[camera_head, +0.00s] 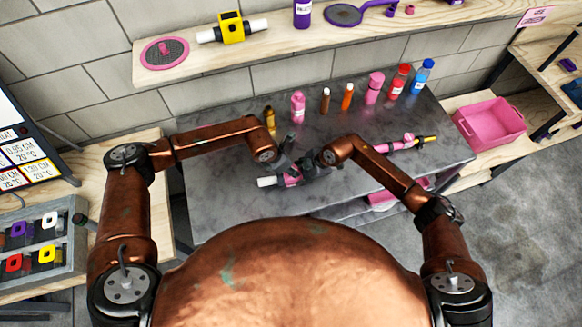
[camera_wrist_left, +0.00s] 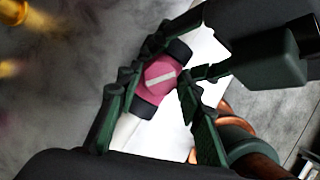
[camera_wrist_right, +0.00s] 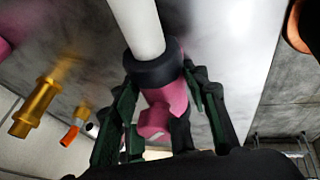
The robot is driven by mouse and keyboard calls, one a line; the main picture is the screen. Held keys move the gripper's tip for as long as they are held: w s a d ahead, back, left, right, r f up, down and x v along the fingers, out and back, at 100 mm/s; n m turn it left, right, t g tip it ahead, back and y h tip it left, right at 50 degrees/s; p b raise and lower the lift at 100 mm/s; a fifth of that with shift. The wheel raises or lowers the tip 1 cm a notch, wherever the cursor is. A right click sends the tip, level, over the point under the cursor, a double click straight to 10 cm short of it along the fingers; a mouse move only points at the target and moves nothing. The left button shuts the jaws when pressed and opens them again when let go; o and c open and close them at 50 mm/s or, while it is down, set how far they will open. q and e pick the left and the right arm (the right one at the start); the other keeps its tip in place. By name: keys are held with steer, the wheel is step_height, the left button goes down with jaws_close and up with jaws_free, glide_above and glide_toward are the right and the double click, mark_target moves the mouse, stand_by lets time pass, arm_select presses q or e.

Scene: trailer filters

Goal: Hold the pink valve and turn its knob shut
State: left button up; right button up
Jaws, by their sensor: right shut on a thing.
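The pink valve (camera_head: 291,179) has black collars and white pipe ends. It is held a little above the grey table (camera_head: 235,205). My right gripper (camera_head: 308,174) is shut on the valve's body; in the right wrist view the pink body (camera_wrist_right: 168,105) sits between its fingers, below a black collar and white pipe. My left gripper (camera_head: 287,160) is open beside the valve. In the left wrist view its fingers stand either side of the pink knob (camera_wrist_left: 160,75), which bears a white stripe. Whether they touch it is unclear.
Several bottles stand along the table's back, among them a pink one (camera_head: 298,107) and a blue one (camera_head: 423,77). A brass fitting (camera_head: 270,117) stands nearby. Another pink valve (camera_head: 405,143) lies at the right. A pink bin (camera_head: 489,124) stands beyond. The table's front left is clear.

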arm_select(q)
steer(key=c, duration=0.7)
steer(key=shift+w+a+m+g+h, duration=0.15)
steer(key=shift+m+g, duration=0.4)
steer(key=shift+m, duration=0.9)
steer(key=shift+w+d+m+g+h, duration=0.15)
steer(key=shift+m+g, duration=0.4)
steer(key=shift+m, duration=0.9)
steer(key=shift+s, duration=0.1)
steer(key=o, duration=1.2)
